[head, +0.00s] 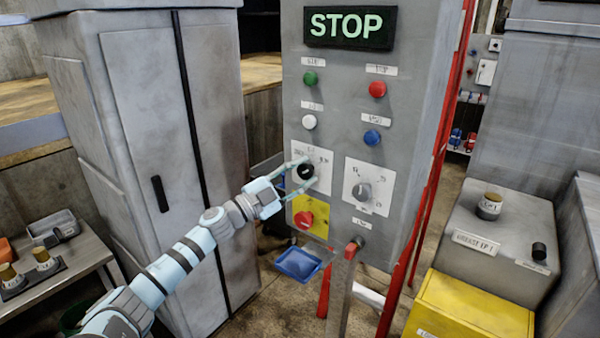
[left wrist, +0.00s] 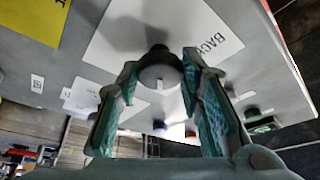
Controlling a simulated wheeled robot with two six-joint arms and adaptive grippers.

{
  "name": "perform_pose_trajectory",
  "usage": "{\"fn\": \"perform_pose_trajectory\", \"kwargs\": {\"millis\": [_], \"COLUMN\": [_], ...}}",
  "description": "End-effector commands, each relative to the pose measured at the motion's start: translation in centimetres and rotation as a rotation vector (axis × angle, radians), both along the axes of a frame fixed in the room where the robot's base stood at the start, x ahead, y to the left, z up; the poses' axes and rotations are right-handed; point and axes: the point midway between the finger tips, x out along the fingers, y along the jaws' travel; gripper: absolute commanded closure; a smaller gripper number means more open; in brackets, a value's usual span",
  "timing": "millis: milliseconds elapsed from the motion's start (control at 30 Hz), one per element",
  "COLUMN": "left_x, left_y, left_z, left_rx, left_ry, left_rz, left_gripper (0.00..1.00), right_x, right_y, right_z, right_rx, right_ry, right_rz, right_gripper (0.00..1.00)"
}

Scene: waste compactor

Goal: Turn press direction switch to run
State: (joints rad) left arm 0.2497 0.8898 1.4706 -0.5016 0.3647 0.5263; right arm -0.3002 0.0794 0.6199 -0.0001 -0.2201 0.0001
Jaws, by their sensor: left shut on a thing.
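The press direction switch is a round black knob (head: 306,171) on a white plate (head: 325,180) on the grey control panel. My left gripper (head: 300,172) reaches it from the lower left, with a finger on either side, and is shut on it. In the left wrist view the knob (left wrist: 160,70) sits between the teal finger pads (left wrist: 160,98). A white mark shows on the knob, and the word BACK is printed on the plate. The other plate lettering is partly covered or too small to read. My right gripper is in neither view.
A lit STOP sign (head: 349,26) tops the panel. Green (head: 310,78), red (head: 377,89), white (head: 309,122) and blue (head: 372,137) buttons sit above. A grey knob (head: 362,191) is to the right; a red knob (head: 304,219) on yellow is just below my gripper.

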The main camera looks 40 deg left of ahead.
Motion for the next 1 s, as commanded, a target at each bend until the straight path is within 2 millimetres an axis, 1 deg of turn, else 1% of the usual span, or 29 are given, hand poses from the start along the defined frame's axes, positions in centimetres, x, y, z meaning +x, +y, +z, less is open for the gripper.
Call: {"fn": "perform_pose_trajectory", "kwargs": {"millis": [167,200,300,667,767,1000], "left_x": [0.0,0.0,0.0,-0.2,-1.0,-4.1], "left_y": [0.0,0.0,0.0,0.1,0.3,1.1], "left_z": [0.1,0.1,0.1,-0.1,-0.3,-1.3], "left_rx": [0.001,0.001,0.000,-0.002,0.002,0.003], "left_ry": [-0.002,-0.002,-0.001,0.001,0.001,0.006], "left_rz": [0.000,0.000,0.000,0.000,-0.002,-0.006], "left_gripper": [0.94,0.61,0.47,0.47,0.47,0.47], "right_x": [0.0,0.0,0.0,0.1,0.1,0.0], "right_y": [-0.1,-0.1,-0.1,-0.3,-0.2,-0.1], "right_z": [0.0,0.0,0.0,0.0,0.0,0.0], "right_rx": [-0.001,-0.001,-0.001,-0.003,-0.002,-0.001], "right_ry": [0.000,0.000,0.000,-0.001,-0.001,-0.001], "right_rz": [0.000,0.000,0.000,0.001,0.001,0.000], "right_gripper": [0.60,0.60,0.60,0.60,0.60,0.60]}}
